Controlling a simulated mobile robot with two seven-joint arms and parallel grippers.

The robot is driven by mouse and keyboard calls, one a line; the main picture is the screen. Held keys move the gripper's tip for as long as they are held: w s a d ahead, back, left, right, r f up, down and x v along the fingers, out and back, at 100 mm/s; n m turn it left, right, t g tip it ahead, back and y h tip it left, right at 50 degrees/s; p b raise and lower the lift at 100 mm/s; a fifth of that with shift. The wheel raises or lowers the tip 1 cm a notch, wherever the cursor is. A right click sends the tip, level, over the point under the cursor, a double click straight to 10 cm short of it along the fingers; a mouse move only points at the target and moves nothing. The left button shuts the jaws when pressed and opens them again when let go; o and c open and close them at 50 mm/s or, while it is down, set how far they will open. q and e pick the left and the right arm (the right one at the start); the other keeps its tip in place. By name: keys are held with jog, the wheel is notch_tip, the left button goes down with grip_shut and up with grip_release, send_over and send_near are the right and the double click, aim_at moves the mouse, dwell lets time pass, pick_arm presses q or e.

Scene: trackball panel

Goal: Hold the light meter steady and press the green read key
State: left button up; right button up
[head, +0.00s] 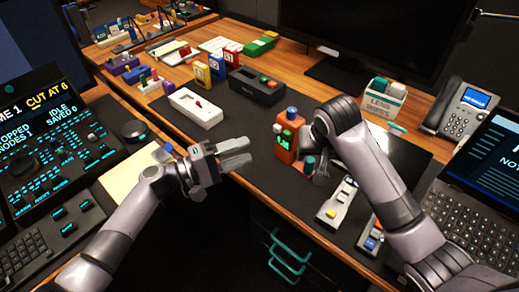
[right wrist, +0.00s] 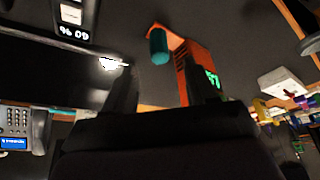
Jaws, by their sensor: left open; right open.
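The orange light meter (head: 286,143) stands upright near the front of the dark desk mat, with a blue knob on top and a lit green display. It also shows in the right wrist view (right wrist: 188,62), tilted by the camera. A teal-green cylindrical key (right wrist: 158,46) sticks out from it there and shows low on its right in the head view (head: 309,163). My right gripper (head: 316,168) is open close to the meter's right side, partly hidden by its own arm; contact cannot be told. My left gripper (head: 240,153) is open and empty, left of the meter and apart from it.
A white box with a red part (head: 196,107) and a black box (head: 257,86) lie behind. Grey switch boxes (head: 337,203) lie in front right. A tissue-like carton (head: 385,97), a phone (head: 460,108) and a laptop (head: 485,165) stand right. Bare mat lies left of the meter.

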aim_at(311, 160)
jog(key=shift+x, duration=3.4)
grip_shut()
pick_arm(q)
grip_shut()
pick_arm(e)
jog(key=shift+s, duration=0.1)
